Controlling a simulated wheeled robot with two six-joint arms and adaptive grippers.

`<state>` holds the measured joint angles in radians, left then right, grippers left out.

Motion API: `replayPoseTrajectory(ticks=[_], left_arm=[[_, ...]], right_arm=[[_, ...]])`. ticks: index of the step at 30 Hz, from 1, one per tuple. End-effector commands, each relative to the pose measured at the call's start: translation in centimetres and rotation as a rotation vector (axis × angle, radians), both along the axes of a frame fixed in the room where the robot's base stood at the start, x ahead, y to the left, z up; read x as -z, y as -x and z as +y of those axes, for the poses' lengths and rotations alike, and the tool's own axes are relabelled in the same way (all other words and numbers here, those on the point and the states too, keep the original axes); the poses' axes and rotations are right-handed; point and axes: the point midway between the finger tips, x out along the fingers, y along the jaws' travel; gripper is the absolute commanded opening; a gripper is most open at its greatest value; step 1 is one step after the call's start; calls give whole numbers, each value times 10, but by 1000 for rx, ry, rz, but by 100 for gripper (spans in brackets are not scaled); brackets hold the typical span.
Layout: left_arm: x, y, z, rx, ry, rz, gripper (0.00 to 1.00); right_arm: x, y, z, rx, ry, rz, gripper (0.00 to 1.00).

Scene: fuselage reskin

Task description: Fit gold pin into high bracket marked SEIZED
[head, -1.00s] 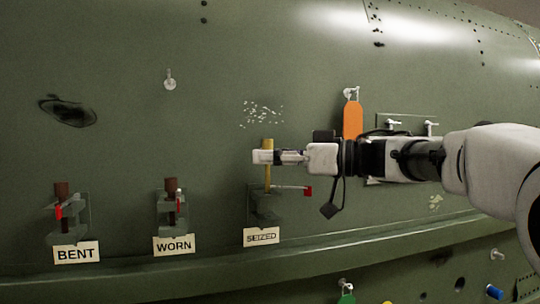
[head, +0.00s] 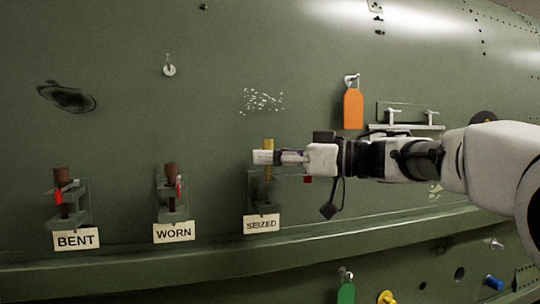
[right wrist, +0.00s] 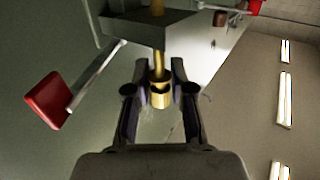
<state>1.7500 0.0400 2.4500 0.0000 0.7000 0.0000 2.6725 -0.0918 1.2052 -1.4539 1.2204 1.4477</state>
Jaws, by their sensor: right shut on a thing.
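The gold pin (head: 268,144) stands upright in my right gripper (head: 268,157), which is shut on it at the bracket marked SEIZED (head: 264,190). Its top shows above the fingers. In the right wrist view the pin (right wrist: 158,62) runs from between the fingertips (right wrist: 159,95) to the dark bracket plate (right wrist: 150,30). Gold also shows on the plate's far side, so the pin appears to pass through it. Its depth in the lower part of the bracket is hidden. The SEIZED label (head: 261,224) hangs below. My left gripper is not in view.
A red flag on a rod (right wrist: 47,100) sticks out beside the bracket. Brackets marked WORN (head: 174,232) and BENT (head: 76,239) stand to the left with dark pins. An orange tag (head: 353,108) hangs above my right arm. A ledge runs below.

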Motion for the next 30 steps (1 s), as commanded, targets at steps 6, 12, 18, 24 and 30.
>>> replayPoseTrajectory(ticks=[6, 12, 18, 24, 30], left_arm=[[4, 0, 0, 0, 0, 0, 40], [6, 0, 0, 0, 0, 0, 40], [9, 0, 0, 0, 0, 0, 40], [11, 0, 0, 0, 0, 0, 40], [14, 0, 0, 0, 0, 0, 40]], right_arm=[[6, 0, 0, 0, 0, 0, 0], [11, 0, 0, 0, 0, 0, 0], [16, 0, 0, 0, 0, 0, 0], [21, 0, 0, 0, 0, 0, 0], [26, 0, 0, 0, 0, 0, 0]])
